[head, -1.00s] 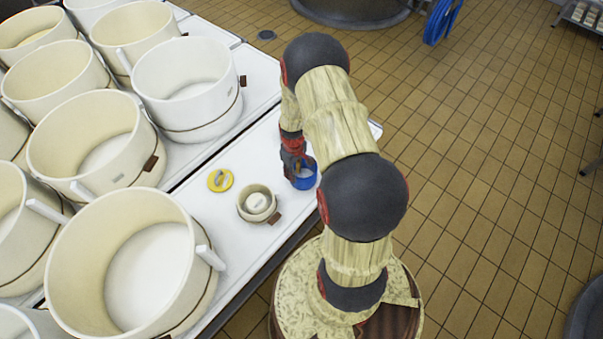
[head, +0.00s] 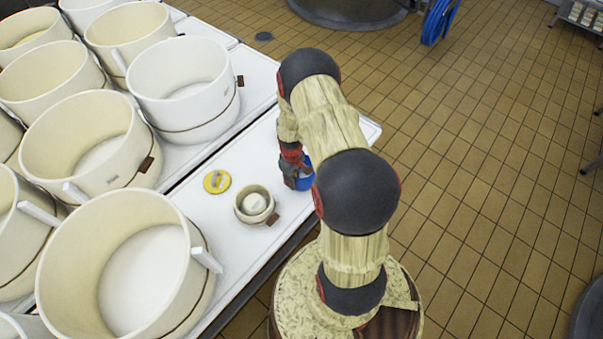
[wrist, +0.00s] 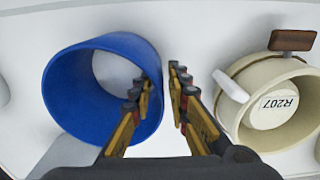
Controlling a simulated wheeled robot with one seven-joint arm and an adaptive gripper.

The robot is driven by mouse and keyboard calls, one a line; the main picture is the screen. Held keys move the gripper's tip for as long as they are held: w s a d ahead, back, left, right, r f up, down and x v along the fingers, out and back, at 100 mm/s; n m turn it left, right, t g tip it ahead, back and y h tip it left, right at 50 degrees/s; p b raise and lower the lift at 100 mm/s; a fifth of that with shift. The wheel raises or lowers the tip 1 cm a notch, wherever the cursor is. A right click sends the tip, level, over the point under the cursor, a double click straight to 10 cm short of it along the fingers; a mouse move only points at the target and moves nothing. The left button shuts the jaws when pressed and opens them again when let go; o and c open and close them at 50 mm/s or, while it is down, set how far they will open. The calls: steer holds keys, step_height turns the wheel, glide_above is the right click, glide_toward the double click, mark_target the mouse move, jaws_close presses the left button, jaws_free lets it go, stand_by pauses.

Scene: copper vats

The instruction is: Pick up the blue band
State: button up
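The blue band (wrist: 72,75) is an open ring on the white table, its hollow showing in the wrist view. In the head view the band (head: 306,180) is partly hidden by my gripper (head: 293,176). In the wrist view my gripper (wrist: 160,78) is open around the band's right wall. One finger is inside the ring and the other is outside, with a gap between the outer finger and the wall. I cannot tell whether the inner finger touches the band.
A small cream pot (head: 242,207) labelled R207 stands close to the outer finger; it also shows in the wrist view (wrist: 245,123). A yellow disc (head: 217,181) lies left of it. Large cream vats (head: 65,270) crowd the left. The table's far right corner is clear.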

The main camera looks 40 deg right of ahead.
jaws_close()
steer(key=shift+r, duration=0.1)
stand_by(0.5)
steer(key=shift+r, duration=0.55)
step_height(320, 180, up, 3)
steer(key=shift+f+p, duration=0.2)
steer(key=shift+p, duration=0.45)
steer(key=s+a+r+p, duration=0.2)
steer(key=s+a+r, duration=0.1)
steer(key=s, duration=0.3)
steer(key=s+a+r+p, duration=0.2)
steer(key=s+a+r, duration=0.1)
steer(key=s+r, duration=0.3)
steer(key=shift+s+a+p, duration=0.15)
steer(key=shift+a+p, duration=0.15)
steer(key=shift+a, duration=0.1)
